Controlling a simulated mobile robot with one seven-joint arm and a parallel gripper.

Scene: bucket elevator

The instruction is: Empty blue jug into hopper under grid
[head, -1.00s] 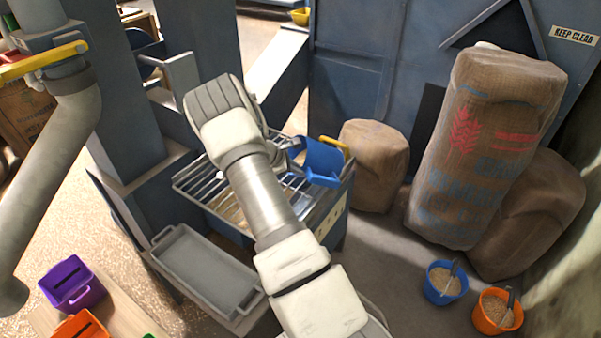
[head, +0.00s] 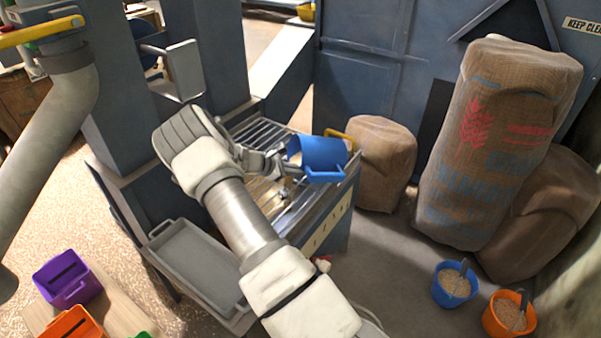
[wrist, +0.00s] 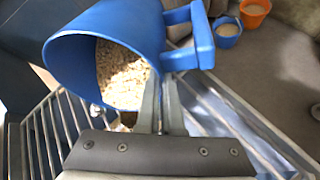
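The blue jug (head: 322,158) is tilted over the right part of the hopper, its mouth facing left towards my gripper in the head view. In the wrist view the jug (wrist: 115,25) holds pale grain (wrist: 122,75), and its handle (wrist: 190,35) is at the upper right. My gripper (wrist: 162,90) has its fingers close together at the jug's wall beside the handle, apparently shut on it. The metal grid (head: 262,135) covers the hopper (head: 335,225); its bars (wrist: 45,140) also show below the jug in the wrist view. My arm hides part of the grid.
A grey tray (head: 195,262) sits at the hopper's front left. Sacks (head: 495,140) stand at the right. A blue bucket (head: 454,285) and an orange bucket (head: 508,315) with grain stand on the floor. A grey post and pipe rise at the left.

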